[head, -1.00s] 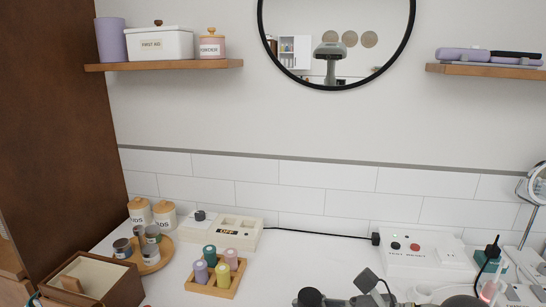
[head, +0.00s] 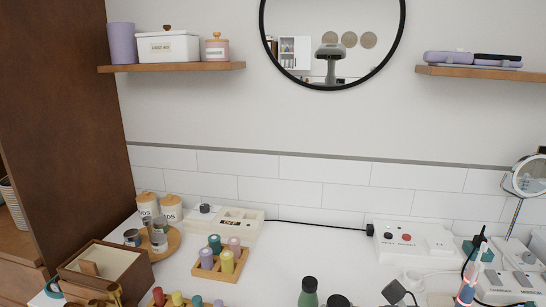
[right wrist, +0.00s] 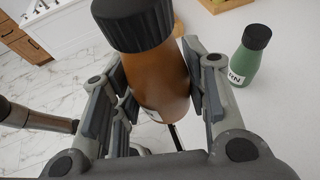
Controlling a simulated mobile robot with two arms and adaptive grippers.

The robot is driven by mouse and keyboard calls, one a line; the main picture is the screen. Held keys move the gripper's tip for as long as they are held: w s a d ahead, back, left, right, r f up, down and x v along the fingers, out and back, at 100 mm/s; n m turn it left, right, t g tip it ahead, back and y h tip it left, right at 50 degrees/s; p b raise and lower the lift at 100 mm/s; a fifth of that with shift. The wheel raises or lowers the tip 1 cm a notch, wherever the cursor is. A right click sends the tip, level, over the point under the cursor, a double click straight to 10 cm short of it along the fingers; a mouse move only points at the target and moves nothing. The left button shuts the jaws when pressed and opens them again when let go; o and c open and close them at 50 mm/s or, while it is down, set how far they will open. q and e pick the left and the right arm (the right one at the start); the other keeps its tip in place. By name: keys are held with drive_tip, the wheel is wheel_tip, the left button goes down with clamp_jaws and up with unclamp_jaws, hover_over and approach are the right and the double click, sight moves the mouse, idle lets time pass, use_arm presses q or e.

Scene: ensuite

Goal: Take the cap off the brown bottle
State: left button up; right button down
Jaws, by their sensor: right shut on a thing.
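The brown bottle (right wrist: 160,80) fills the middle of the right wrist view, with its ribbed black cap (right wrist: 138,22) seated on top. My right gripper (right wrist: 155,68) is shut on the bottle's body, one finger on each side, below the cap. The cap is clear of the fingers. In the head view, a round black top (head: 338,300) at the bottom edge looks like this cap; the bottle's body is cut off there. My left gripper does not show in either view.
A green bottle with a black cap (head: 308,294) stands close by on the white counter; it also shows in the right wrist view (right wrist: 250,58). A wooden tray of coloured bottles (head: 216,268), an open box (head: 130,278) and a socket box (head: 410,240) stand around. The mid-counter is clear.

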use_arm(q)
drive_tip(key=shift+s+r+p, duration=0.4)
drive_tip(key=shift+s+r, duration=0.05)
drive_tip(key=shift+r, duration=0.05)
use_arm(e)
drive_tip(key=d+f+m+t, duration=0.1)
drive_tip(key=d+f, duration=0.1)
drive_tip(key=d, duration=0.2)
drive_tip(key=s+d+f+m+t+h, duration=0.1)
drive_tip(key=d+f, duration=0.1)
drive_tip(key=d, duration=0.3)
drive_tip(key=shift+f, duration=0.25)
